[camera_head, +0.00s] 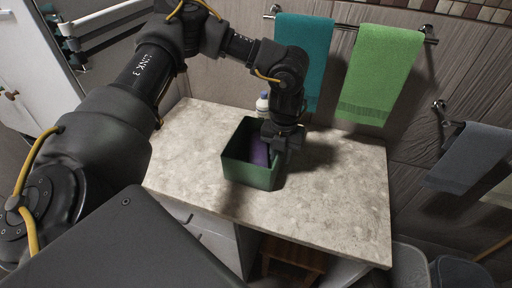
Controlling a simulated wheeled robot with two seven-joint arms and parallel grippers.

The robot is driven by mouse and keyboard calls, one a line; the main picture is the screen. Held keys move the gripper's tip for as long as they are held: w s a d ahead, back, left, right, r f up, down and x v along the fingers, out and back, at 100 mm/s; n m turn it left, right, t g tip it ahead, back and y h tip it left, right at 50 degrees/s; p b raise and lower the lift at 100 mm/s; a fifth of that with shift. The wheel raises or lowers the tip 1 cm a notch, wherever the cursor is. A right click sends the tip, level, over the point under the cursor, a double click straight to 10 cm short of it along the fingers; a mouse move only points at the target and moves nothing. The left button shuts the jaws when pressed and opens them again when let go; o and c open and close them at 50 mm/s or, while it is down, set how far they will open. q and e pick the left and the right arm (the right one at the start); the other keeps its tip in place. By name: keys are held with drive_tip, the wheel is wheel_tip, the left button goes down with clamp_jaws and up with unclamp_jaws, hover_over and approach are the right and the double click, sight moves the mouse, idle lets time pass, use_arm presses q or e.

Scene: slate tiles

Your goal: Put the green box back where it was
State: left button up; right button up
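The green box (250,174) is an open-topped dark green container near the front middle of the stone-look counter (335,195). A purple item (260,152) shows inside it. My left gripper (279,148) points down at the box's right rim, touching or overlapping it in the picture. Its fingertips are too dark and too hidden to tell whether they are closed on the wall. A dark shadow lies by the box's lower left; I cannot tell whether the box rests on the counter or is slightly raised. My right gripper is not in view.
A white bottle with a bluish cap (262,104) stands behind the box, partly hidden by my arm. Teal (303,62) and green (381,72) towels hang on the wall rail. The counter is clear left and right of the box.

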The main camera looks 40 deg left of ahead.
use_arm(q)
clamp_jaws()
drive_tip(key=shift+r, duration=0.2)
idle(0.3)
